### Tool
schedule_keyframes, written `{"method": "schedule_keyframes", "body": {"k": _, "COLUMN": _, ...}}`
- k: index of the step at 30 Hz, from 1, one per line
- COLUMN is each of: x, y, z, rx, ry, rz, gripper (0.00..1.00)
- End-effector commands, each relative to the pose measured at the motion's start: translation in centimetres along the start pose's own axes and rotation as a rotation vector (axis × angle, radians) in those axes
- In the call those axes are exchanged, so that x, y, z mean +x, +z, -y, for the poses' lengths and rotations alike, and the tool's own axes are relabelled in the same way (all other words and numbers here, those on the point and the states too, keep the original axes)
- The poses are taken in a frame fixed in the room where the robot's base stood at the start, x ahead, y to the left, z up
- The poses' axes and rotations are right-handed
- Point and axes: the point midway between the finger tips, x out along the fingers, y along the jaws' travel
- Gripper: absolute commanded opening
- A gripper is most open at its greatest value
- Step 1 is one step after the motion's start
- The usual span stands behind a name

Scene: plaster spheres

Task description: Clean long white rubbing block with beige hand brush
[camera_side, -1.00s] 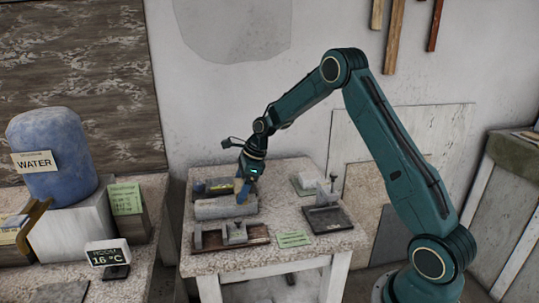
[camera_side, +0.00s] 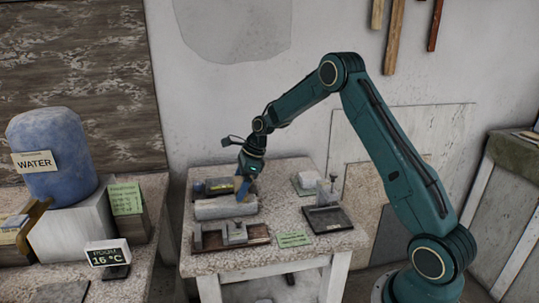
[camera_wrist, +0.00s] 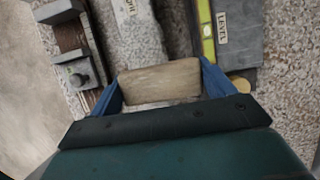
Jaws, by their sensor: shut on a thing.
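My gripper (camera_side: 243,189) is over the small table, with its blue fingers pointing down. In the wrist view my gripper (camera_wrist: 160,84) is shut on the beige hand brush (camera_wrist: 158,82), one finger at each end. The long white rubbing block (camera_side: 222,208) lies on the table, directly below and beside the fingers. In the wrist view the block (camera_wrist: 141,36) runs away beyond the brush and carries a label. The brush covers its near part. I cannot tell whether the brush touches it.
A dark wooden fixture with metal parts (camera_side: 232,236) lies in front of the block. A yellow level (camera_wrist: 207,32) and a grey labelled slab (camera_wrist: 236,30) lie right of it in the wrist view. A dark tray with a post (camera_side: 327,217) stands to the right.

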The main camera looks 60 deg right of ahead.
Motion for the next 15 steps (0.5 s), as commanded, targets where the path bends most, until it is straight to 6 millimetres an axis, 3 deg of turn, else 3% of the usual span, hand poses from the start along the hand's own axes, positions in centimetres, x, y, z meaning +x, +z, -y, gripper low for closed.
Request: {"method": "schedule_keyframes", "body": {"k": 15, "x": -0.1, "y": 0.1, "z": -1.9, "rx": -0.001, "ry": 0.0, "rz": 0.001, "gripper": 0.63}}
